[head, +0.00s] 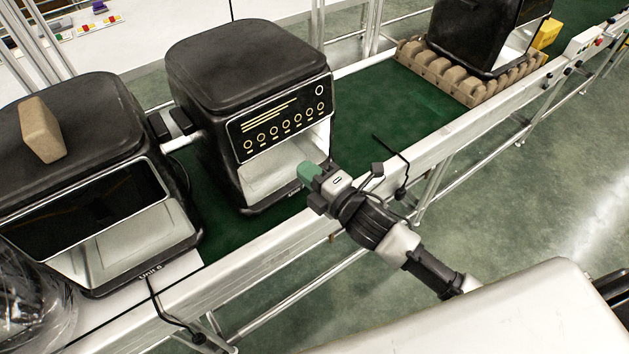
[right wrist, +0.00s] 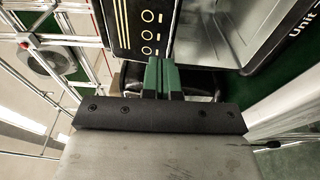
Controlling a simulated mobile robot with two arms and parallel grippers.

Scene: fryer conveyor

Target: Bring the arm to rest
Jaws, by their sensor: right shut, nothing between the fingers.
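My right arm comes in from the lower right in the head view. Its gripper (head: 309,172), with green fingertips, is in front of the open lower part of the middle black fryer (head: 250,80). In the right wrist view the two green fingers of my gripper (right wrist: 160,76) are together with nothing between them. The fryer's control panel (right wrist: 142,28) and its light interior (right wrist: 222,30) show beyond them. I cannot tell from the pictures whether the fingers touch the fryer. My left gripper is not in view.
A second fryer (head: 60,130) stands at the left with a tan block (head: 41,130) on top. A third fryer (head: 478,30) sits in a cardboard tray (head: 425,66) at the far right. The green conveyor belt (head: 375,110) is bare between. A metal rail (head: 440,150) edges it.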

